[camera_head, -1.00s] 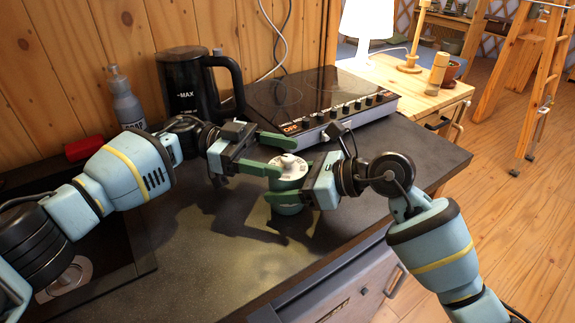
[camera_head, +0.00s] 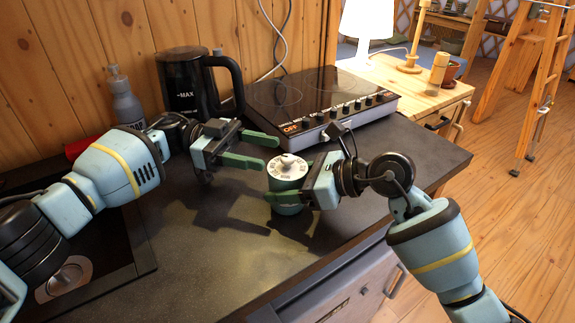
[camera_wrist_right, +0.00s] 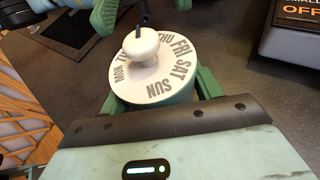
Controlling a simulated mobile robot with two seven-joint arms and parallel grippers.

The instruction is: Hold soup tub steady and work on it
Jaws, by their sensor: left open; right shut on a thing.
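The soup tub (camera_head: 288,184) is a small green tub with a white lid and knob, upright on the dark counter. In the right wrist view the tub's lid (camera_wrist_right: 150,76) shows weekday letters around a white knob (camera_wrist_right: 141,45). My right gripper (camera_head: 286,195) is shut on the tub's body from the right, its green fingers on either side. My left gripper (camera_head: 262,150) is open and empty, above and to the left of the tub, with its fingers pointing towards it and apart from the lid.
A black hob (camera_head: 318,98) with knobs stands behind the tub. A black kettle (camera_head: 186,84), a grey bottle (camera_head: 124,100) and a red thing (camera_head: 78,148) stand at the back left. The counter (camera_head: 215,250) in front is clear.

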